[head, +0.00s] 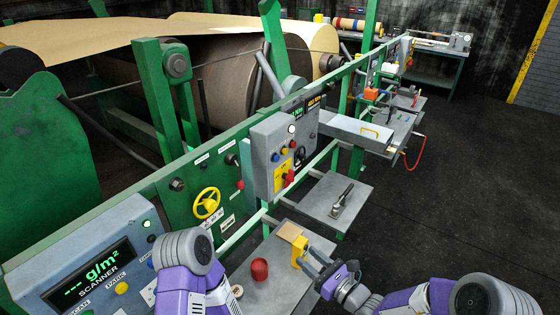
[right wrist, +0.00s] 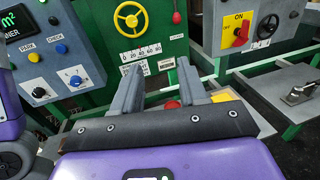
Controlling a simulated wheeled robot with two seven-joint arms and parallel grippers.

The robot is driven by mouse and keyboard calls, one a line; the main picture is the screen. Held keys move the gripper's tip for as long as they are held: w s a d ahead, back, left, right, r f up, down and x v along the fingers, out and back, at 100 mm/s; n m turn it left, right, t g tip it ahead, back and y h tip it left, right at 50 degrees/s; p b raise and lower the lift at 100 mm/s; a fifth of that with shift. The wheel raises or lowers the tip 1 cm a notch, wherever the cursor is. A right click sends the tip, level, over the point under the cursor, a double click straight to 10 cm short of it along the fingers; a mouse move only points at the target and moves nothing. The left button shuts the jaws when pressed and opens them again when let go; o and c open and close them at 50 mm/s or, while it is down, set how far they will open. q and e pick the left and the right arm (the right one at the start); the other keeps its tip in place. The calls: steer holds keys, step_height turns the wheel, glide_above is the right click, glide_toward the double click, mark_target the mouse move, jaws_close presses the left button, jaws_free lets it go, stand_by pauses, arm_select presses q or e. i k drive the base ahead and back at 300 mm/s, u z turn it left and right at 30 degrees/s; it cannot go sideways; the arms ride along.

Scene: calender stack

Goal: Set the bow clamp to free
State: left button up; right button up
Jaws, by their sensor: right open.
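I cannot tell for sure which control is the bow clamp, as its label is too small to read. A yellow handwheel (head: 207,203) sits on the green machine panel, with a number scale below it; it also shows in the right wrist view (right wrist: 129,17). A small red knob (head: 240,185) is to its right and appears in the right wrist view (right wrist: 176,17) too. My right gripper (head: 313,264) is open and empty, apart from the panel, near the low shelf. In the right wrist view its fingers (right wrist: 160,80) point toward the scale. My left gripper is out of view.
The low grey shelf (head: 259,303) holds a red cylinder (head: 260,270) and a yellow object (head: 299,252) close to my right gripper. A grey control box (head: 262,150) with a red-and-yellow switch juts out. A scanner console (head: 95,262) stands left. Floor at right is clear.

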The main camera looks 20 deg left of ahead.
mark_target(240, 184)
steer(key=u, duration=0.3)
steer(key=i, duration=1.1)
steer(key=u, duration=0.5)
